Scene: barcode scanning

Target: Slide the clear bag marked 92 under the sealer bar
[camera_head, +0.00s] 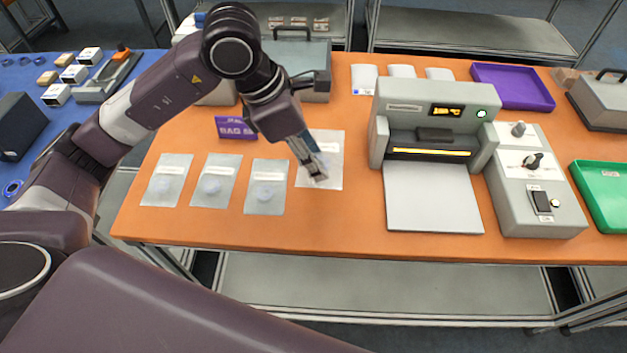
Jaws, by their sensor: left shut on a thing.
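A clear bag (331,147) with a white label lies at the right end of a row of bags, left of the sealer. My left gripper (317,174) is shut on this bag and covers part of it; its number is too small to read. The grey sealer (405,107) has a lit display, a green lamp and a glowing yellow strip in its slot. The dark sealer bar (435,135) sits just above the strip. A pale flat plate (432,200) extends in front of the slot. The bag is apart from the plate. My right gripper is not in view.
Several other clear bags, such as one near the middle (266,200), lie on the orange table (340,225). A purple sign (236,127) stands behind them. A control box (545,205) and green tray (603,195) are at right; a purple tray (512,88) is behind.

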